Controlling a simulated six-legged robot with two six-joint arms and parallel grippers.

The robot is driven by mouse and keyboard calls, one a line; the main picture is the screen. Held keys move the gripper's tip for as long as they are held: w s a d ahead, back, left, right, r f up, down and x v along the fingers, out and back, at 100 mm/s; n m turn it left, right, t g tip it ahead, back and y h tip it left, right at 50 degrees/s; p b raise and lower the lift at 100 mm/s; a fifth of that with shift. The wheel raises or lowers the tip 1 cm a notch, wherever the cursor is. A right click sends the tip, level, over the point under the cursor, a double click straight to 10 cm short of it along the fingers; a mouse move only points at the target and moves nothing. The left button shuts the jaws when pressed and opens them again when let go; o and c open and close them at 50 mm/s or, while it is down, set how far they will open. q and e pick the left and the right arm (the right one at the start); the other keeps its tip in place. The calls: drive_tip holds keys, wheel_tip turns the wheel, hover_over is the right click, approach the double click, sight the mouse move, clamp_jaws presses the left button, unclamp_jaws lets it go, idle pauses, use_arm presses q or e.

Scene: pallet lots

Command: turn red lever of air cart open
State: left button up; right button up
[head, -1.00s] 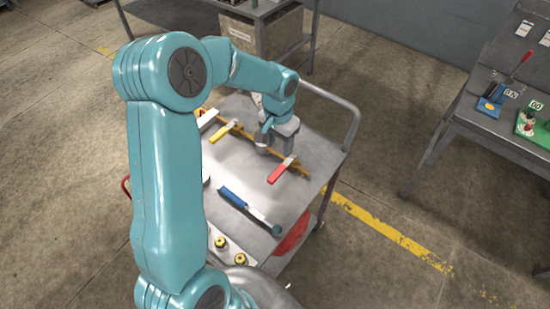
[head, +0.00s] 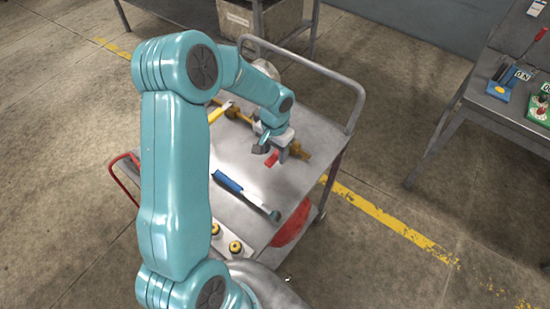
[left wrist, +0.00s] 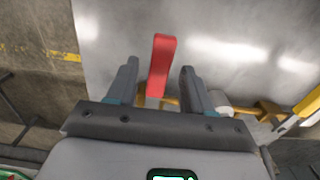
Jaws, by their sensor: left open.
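The air cart (head: 300,192) is a grey metal cart with a brass pipe (head: 302,152) along its far part. The red lever (head: 271,160) shows in the head view just below my left gripper (head: 270,154), partly hidden by it. In the left wrist view the red lever (left wrist: 161,62) stands between the two open fingers of my left gripper (left wrist: 157,85), with a gap on each side. It appears untouched. A yellow lever (head: 220,111) sits further left on the pipe; a yellow lever also shows at the right edge of the left wrist view (left wrist: 308,103). My right gripper is out of view.
A blue-handled tool (head: 228,182) lies on the cart top, in front of the red lever. Yellow-topped knobs (head: 235,247) are at the near edge. The cart's handrail (head: 358,100) rises at the right. A bench (head: 480,112) with small devices stands at right.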

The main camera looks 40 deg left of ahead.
use_arm(q)
drive_tip(key=shift+s+d+f, duration=0.15)
drive_tip(key=shift+s+f, duration=0.05)
drive_tip(key=shift+s, duration=0.05)
drive_tip(key=shift+w+a+f, duration=0.2)
drive_tip(key=shift+w+f, duration=0.1)
drive_tip(key=shift+w, duration=0.15)
drive_tip(key=shift+s+d+r, duration=0.15)
drive_tip(key=shift+s+r, duration=0.1)
drive_tip(key=shift+s, duration=0.1)
clamp_jaws()
drive_tip(key=shift+w+f, duration=0.1)
drive_tip(key=shift+w, duration=0.05)
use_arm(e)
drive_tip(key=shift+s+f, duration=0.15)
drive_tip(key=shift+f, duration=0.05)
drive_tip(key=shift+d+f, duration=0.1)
